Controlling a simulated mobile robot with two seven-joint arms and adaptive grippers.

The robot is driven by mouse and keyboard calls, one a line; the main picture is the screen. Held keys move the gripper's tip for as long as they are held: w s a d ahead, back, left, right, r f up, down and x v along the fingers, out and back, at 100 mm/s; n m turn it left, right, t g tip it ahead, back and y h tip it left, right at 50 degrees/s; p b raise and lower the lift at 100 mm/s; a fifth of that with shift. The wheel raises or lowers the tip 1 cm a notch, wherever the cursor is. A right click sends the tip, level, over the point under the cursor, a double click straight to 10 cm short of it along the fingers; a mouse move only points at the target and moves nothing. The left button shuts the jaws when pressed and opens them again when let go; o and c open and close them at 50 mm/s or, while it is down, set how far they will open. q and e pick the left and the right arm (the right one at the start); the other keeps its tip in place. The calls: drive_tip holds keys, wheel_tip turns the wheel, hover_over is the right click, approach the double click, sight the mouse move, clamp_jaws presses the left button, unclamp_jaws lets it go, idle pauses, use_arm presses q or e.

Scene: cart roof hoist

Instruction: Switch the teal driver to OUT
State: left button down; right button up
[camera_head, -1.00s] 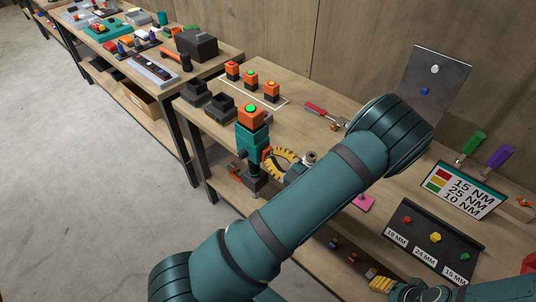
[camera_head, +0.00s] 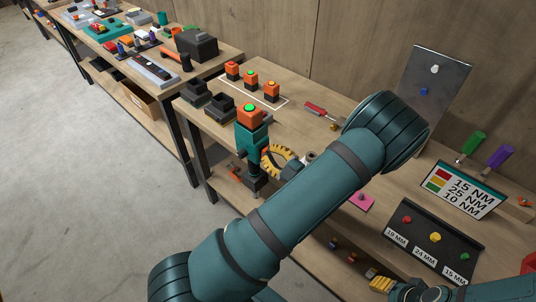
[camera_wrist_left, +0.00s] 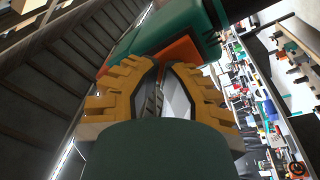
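The teal driver (camera_head: 252,140) stands upright, nose down, near the table's front edge in the head view. An orange block with a lit green button (camera_head: 250,112) tops it. My left gripper (camera_head: 267,157) is just right of the driver's body. Its yellow fingertips are at or very near the driver's side; contact is unclear. In the left wrist view the fingers (camera_wrist_left: 162,68) are nearly together with nothing seen between them. The teal body (camera_wrist_left: 170,25) and an orange part (camera_wrist_left: 180,50) lie just beyond the tips. The switch marking is not readable. My right gripper (camera_head: 380,284) is low at the bottom, partly seen.
Three orange blocks (camera_head: 251,79) stand in a white outline behind the driver. Black holders (camera_head: 219,106) are left of them. A red-handled tool (camera_head: 316,109), a pink pad (camera_head: 361,201) and a socket board (camera_head: 433,238) lie right. My left arm covers the middle.

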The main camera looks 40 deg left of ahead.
use_arm(q)
drive_tip(key=shift+a+r, duration=0.15)
drive_tip(key=shift+a, duration=0.75)
idle(0.6)
drive_tip(key=shift+d+f+b, duration=0.2)
drive_tip(key=shift+d+b, duration=0.1)
drive_tip(key=shift+d, duration=0.4)
drive_tip(key=shift+s+d+f+b, duration=0.1)
drive_tip(key=shift+d+f+b, duration=0.2)
drive_tip(key=shift+d, duration=1.1)
drive_tip(key=shift+s+d+f+b, duration=0.1)
drive_tip(key=shift+d+b, duration=0.3)
drive_tip(key=shift+d, duration=0.95)
